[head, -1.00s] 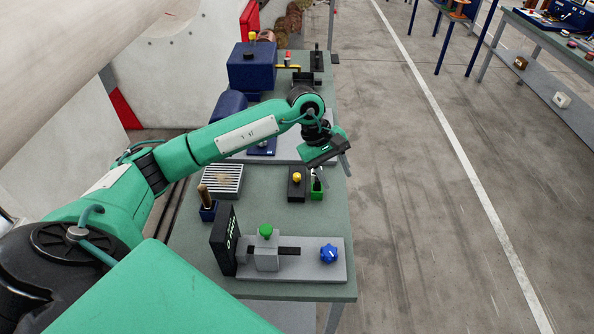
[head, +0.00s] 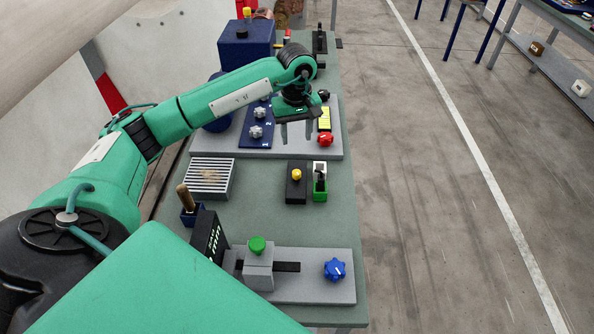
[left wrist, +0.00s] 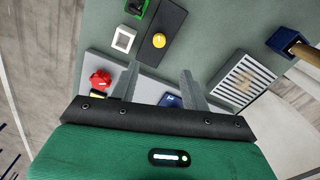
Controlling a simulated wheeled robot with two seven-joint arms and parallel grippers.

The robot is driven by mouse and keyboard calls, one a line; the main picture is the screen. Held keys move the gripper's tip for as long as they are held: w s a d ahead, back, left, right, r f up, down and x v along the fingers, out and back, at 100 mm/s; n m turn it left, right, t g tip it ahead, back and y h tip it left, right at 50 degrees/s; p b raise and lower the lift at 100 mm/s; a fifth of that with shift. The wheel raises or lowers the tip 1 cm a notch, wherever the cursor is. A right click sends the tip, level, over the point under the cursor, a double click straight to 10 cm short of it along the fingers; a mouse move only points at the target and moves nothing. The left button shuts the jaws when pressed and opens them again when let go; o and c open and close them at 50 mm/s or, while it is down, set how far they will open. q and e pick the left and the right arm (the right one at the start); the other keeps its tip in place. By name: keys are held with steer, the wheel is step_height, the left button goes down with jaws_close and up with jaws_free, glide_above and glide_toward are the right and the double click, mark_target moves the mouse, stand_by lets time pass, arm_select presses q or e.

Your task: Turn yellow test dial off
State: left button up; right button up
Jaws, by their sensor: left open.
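A yellow round knob (head: 297,174) sits on a small black box (head: 297,193) on the green-grey bench. The same yellow knob (left wrist: 159,40) and black box (left wrist: 172,22) show in the left wrist view, beyond the fingertips. My left gripper (head: 295,132) is open and empty, pointing down over the grey plate behind the black box. Its two spread fingers (left wrist: 158,72) show in the left wrist view, apart from the knob. The knob's setting is too small to read. My right gripper is not in view.
A green holder (head: 320,190) stands right beside the black box. A slatted grey tray (head: 209,178) lies to its left. A red knob (head: 326,139) and a blue panel with grey dials (head: 257,122) are near the gripper. The bench front holds a blue knob (head: 335,269).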

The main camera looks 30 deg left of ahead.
mark_target(297, 172)
arm_select(q)
step_height(297, 172, down, 13)
steer(key=p, duration=0.5)
steer(key=shift+w+r, duration=0.15)
steer(key=shift+f, duration=0.8)
steer(key=shift+a, duration=0.1)
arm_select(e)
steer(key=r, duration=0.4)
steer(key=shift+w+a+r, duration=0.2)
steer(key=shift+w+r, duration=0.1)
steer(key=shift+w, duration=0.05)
arm_select(q)
steer(key=shift+c, duration=0.5)
